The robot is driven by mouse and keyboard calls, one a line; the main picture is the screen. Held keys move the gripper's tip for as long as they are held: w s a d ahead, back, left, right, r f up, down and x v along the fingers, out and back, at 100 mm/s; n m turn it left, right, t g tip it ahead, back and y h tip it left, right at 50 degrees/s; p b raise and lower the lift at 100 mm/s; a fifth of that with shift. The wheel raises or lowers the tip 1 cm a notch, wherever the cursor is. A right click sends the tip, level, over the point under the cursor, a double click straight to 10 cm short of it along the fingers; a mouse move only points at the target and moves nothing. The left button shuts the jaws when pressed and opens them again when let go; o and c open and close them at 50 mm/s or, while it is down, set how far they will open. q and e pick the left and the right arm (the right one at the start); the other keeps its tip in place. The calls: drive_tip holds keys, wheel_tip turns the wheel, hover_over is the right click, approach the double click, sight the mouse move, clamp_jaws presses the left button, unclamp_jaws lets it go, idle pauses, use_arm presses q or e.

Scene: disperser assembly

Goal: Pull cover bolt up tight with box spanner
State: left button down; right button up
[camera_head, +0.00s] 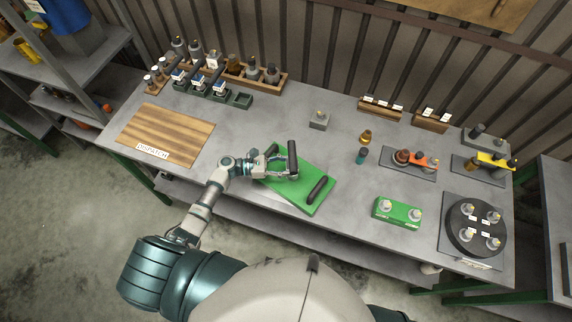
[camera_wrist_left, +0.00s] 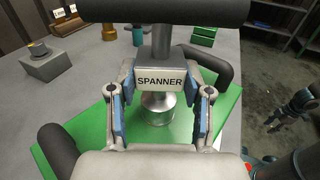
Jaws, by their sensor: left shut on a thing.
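The box spanner (camera_wrist_left: 160,80) has a grey block labelled SPANNER and a thick black crossbar; its crossbar (camera_head: 292,156) also shows in the head view. My left gripper (camera_head: 272,163) is shut on the spanner, with its blue-padded fingers (camera_wrist_left: 160,104) on both sides of the block. The spanner stands over the green cover (camera_head: 291,200), which has black handles (camera_head: 318,189). A silvery round part (camera_wrist_left: 158,108) shows directly below the block, at the cover. I cannot tell whether it is the spanner's socket or the bolt head.
A wooden DISPATCH board (camera_head: 165,135) lies on the table to the left. Bottle racks (camera_head: 240,72) stand behind it. A small grey block (camera_head: 319,120) stands behind the cover. A green block (camera_head: 398,212) and a round black fixture (camera_head: 474,228) stand right; table between is clear.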

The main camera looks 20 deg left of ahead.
use_arm(q)
drive_tip(key=shift+r, duration=0.1)
idle(0.3)
drive_tip(key=shift+r+p, duration=1.5)
wheel_tip(320, 180, up, 2)
